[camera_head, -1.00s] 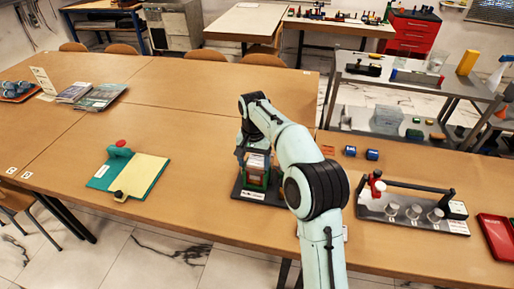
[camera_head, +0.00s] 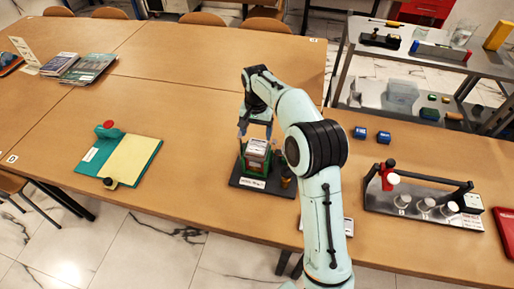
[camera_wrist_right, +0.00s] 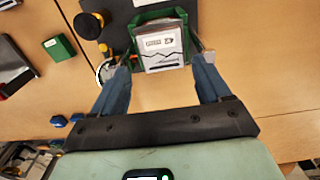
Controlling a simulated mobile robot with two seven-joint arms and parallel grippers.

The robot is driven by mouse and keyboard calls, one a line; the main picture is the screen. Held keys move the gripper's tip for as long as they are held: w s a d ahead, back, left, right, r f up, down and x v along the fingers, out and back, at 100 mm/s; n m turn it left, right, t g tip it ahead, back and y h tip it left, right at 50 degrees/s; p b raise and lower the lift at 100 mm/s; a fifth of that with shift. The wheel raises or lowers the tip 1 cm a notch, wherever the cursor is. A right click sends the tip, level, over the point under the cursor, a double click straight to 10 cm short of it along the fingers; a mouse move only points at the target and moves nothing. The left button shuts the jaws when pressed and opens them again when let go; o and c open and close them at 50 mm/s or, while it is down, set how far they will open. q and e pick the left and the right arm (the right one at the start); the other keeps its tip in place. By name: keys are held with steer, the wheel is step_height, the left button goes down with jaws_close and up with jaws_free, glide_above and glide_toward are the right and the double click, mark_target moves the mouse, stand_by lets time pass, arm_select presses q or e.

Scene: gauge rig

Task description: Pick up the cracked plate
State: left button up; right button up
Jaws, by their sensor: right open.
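The cracked plate (camera_wrist_right: 162,52) is a pale square piece with a dark jagged line across it, in the right wrist view. It sits in a green holder (camera_wrist_right: 138,20) on a dark base. In the head view the plate (camera_head: 257,147) shows pale on top of the green holder on the table. My right gripper (camera_wrist_right: 162,62) is open, with one finger at each side of the plate and holder; whether the fingers touch them I cannot tell. In the head view the right gripper (camera_head: 256,128) is just above and behind the holder. My left gripper is not in view.
A teal board with a yellow sheet (camera_head: 133,158) lies to the left. A rack with white cylinders (camera_head: 424,205) and a red tray (camera_head: 504,230) are to the right. The table between the board and the holder is clear.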

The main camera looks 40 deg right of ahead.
mark_target(257, 146)
steer(key=f, duration=0.7)
steer(key=shift+w+d+f, duration=0.3)
steer(key=shift+c, duration=0.3)
steer(key=c, duration=0.7)
steer(key=shift+r, duration=0.1)
steer(key=shift+c, duration=0.2)
steer(key=shift+r, duration=0.1)
